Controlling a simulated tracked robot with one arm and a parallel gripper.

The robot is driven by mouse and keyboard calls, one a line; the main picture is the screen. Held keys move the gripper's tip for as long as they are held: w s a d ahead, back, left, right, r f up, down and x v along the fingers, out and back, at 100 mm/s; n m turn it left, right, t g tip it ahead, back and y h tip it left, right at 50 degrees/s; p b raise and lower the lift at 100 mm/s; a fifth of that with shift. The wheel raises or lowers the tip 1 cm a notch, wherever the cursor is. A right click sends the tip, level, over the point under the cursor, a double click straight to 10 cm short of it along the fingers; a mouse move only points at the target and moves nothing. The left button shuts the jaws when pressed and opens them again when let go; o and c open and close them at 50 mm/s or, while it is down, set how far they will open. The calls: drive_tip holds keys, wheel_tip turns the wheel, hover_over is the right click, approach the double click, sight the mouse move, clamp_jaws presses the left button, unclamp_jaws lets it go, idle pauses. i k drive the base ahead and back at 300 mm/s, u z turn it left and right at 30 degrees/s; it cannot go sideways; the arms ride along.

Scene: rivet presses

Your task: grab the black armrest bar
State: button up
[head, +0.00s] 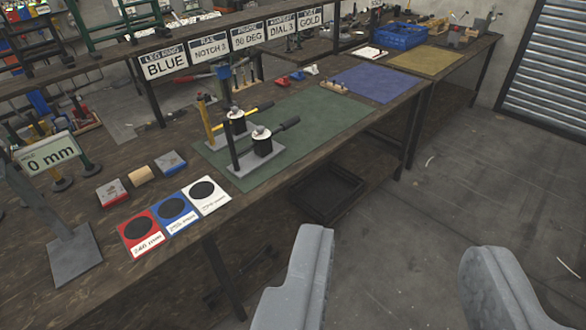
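Two small presses stand on the green mat (345,118) on the workbench. The nearer press (262,146) has a grey base plate, a black post and a black lever bar (287,124) pointing up to the right. This is the only clear black bar I see; I cannot tell for certain that it is the armrest bar. The farther press (236,122) has a yellow post and a yellow-and-black lever. My gripper (398,240) is open and empty, its two grey fingers wide apart in the lower right, over the floor and clear of the bench.
Red, blue and white cards (172,214) lie near the bench's front edge, with small blocks behind them. A "0 mm" sign (52,152) stands at left. A shelf with label signs (207,53) runs behind. A dark bin (328,191) sits below the bench. Floor at right is free.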

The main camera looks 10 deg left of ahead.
sight(265, 148)
drive_tip(key=u, duration=0.6)
drive_tip(key=k, duration=0.15)
drive_tip(key=z, duration=1.15)
drive_tip(key=i, duration=1.3)
drive_tip(key=u, duration=0.7)
drive_tip(key=i, duration=1.25)
drive_tip(key=u, duration=0.55)
